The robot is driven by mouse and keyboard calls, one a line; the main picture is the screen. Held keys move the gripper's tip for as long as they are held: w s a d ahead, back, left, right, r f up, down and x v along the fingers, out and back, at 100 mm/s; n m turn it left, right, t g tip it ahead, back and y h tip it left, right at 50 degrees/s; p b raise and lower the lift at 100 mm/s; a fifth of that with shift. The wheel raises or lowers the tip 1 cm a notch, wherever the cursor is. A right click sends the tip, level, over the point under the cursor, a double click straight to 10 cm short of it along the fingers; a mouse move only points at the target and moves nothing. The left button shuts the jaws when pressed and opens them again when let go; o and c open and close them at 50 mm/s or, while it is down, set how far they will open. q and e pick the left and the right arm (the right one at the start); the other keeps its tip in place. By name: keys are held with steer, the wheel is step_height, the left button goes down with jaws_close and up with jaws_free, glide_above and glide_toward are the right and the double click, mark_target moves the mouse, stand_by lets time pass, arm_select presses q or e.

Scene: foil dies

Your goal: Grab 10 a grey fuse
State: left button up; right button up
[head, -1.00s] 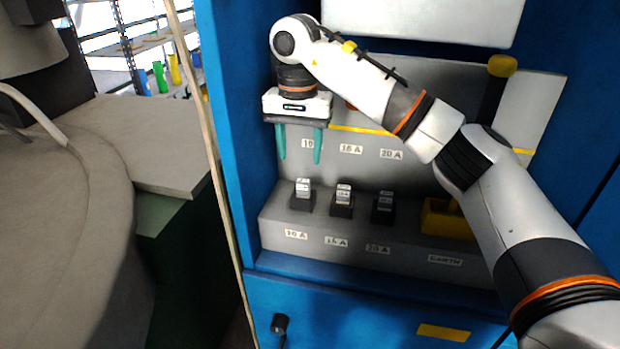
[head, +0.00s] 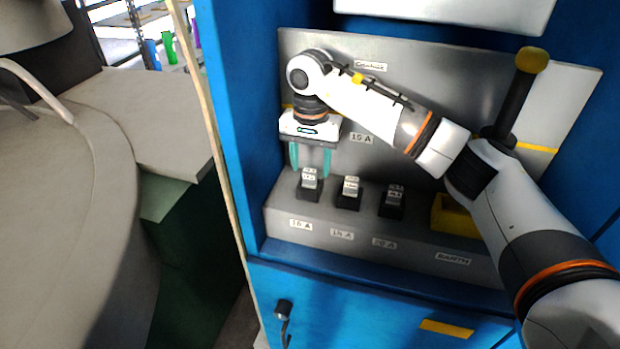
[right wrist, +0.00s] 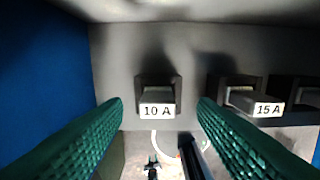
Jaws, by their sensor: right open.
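The 10 A grey fuse (head: 309,181) stands in its dark holder at the left end of the grey ledge. In the right wrist view its white 10 A label (right wrist: 157,110) shows between my fingers. My right gripper (head: 309,172) is open, its two green fingers pointing down just above and around the fuse's top. In the right wrist view the fingers stand apart on both sides of it, with gaps. The 15 A fuse (head: 350,188) stands to the right; it also shows in the right wrist view (right wrist: 254,103). My left gripper is not in view.
A third fuse (head: 394,197) and a yellow block (head: 455,216) stand further right on the grey ledge (head: 400,240). The blue cabinet wall (head: 243,130) is close to the left of my gripper. A black lever with a yellow knob (head: 532,60) stands at the right.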

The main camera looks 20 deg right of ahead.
mark_target(310, 170)
steer(key=shift+f, duration=1.5)
steer(key=shift+a, duration=0.1)
steer(key=shift+c, duration=0.5)
steer(key=c, duration=1)
steer(key=shift+r, duration=0.1)
